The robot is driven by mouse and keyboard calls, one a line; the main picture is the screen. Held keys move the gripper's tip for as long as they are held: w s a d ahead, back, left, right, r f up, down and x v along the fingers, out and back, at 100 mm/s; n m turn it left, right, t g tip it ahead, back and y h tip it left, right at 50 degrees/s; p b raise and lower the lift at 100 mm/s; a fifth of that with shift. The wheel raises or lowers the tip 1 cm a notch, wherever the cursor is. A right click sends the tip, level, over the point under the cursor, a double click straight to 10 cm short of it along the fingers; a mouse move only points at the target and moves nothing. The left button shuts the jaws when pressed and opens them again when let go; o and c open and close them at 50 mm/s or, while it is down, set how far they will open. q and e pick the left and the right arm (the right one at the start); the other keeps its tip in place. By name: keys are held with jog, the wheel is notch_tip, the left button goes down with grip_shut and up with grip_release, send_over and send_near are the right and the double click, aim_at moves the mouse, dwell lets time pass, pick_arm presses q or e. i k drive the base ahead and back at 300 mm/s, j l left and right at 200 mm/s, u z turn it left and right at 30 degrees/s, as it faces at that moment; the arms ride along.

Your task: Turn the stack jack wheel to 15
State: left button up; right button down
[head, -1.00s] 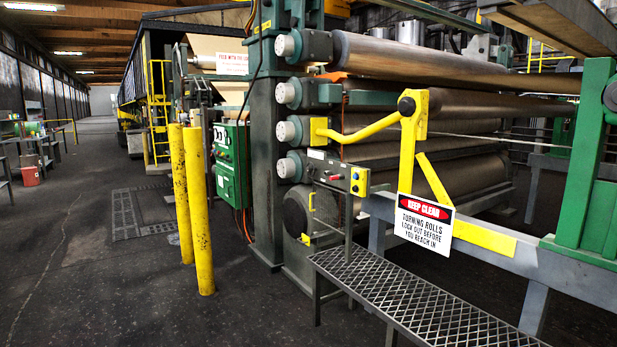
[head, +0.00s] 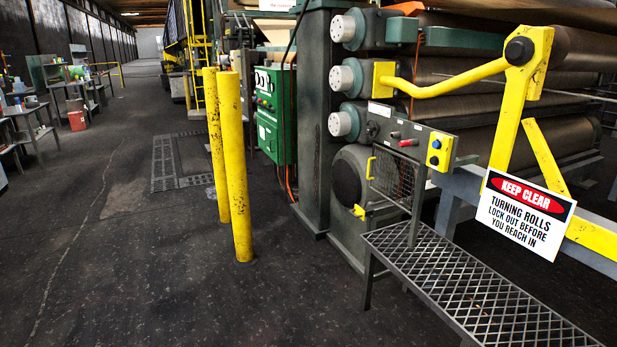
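I cannot make out a wheel marked with numbers, so I cannot say which part is the stack jack wheel. A grey control box (head: 410,134) stands at the front of the roll stack, with a dark round knob (head: 372,129) at its left end and a small red handle (head: 409,143). A yellow button box (head: 440,151) is on its right end. A green cabinet (head: 271,115) with small dials or knobs is on the stack's left side; its markings are too small to read. Neither of my grippers is in view.
Two yellow posts (head: 236,165) stand left of the stack. A metal grating step (head: 465,285) and a "KEEP CLEAR" sign (head: 525,214) are at front right. Work tables (head: 30,125) line the far left. The dark floor (head: 120,270) at left is open.

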aim_at(369, 129)
jog(key=i+z, duration=0.15)
jog(key=i, duration=0.35)
jog(key=i+j+z, duration=0.15)
jog(key=i, duration=0.35)
jog(key=i+j+z, duration=0.15)
jog(key=i, duration=0.3)
jog(key=i+j+z, duration=0.15)
jog(key=i, duration=0.35)
jog(key=j, duration=0.1)
